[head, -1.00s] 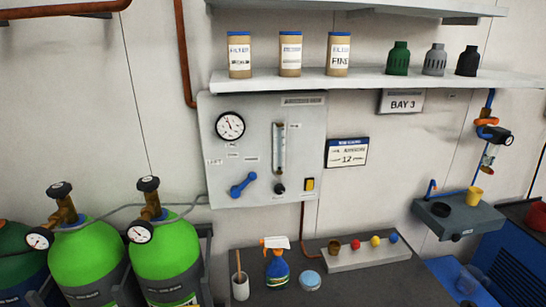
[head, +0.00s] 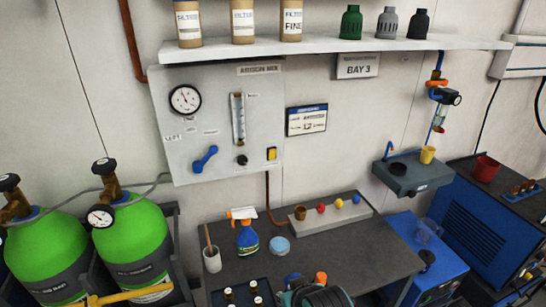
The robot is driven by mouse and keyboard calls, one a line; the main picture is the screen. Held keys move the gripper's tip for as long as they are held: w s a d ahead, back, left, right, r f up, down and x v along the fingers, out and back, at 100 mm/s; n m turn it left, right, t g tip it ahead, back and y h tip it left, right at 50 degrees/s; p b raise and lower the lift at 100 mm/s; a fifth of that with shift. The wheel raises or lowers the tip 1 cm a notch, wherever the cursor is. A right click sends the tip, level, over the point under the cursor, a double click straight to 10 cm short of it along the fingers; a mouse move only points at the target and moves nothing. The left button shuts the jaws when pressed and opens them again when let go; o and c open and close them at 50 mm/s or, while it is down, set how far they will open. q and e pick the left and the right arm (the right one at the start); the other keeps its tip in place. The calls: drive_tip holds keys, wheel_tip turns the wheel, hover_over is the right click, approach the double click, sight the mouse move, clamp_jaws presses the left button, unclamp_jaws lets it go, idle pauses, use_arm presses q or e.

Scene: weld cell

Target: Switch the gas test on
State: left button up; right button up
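A light grey gas panel (head: 215,158) is mounted on the wall, left of centre. It carries a round gauge (head: 185,99), a clear flow tube (head: 238,118), a blue lever handle (head: 205,159) lying diagonally, a black knob (head: 241,160) under the tube, and a small yellow switch (head: 272,154) at the lower right. Which way the switch is set is too small to tell. Small labels on the panel are mostly unreadable. Neither of my grippers is in view.
Green gas cylinders (head: 131,240) stand at the lower left. A dark bench (head: 345,262) below the panel holds a spray bottle (head: 247,237), a white cup (head: 212,259) and a rack (head: 330,216) with coloured balls. A shelf (head: 330,47) runs above.

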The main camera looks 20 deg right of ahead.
sight(273, 152)
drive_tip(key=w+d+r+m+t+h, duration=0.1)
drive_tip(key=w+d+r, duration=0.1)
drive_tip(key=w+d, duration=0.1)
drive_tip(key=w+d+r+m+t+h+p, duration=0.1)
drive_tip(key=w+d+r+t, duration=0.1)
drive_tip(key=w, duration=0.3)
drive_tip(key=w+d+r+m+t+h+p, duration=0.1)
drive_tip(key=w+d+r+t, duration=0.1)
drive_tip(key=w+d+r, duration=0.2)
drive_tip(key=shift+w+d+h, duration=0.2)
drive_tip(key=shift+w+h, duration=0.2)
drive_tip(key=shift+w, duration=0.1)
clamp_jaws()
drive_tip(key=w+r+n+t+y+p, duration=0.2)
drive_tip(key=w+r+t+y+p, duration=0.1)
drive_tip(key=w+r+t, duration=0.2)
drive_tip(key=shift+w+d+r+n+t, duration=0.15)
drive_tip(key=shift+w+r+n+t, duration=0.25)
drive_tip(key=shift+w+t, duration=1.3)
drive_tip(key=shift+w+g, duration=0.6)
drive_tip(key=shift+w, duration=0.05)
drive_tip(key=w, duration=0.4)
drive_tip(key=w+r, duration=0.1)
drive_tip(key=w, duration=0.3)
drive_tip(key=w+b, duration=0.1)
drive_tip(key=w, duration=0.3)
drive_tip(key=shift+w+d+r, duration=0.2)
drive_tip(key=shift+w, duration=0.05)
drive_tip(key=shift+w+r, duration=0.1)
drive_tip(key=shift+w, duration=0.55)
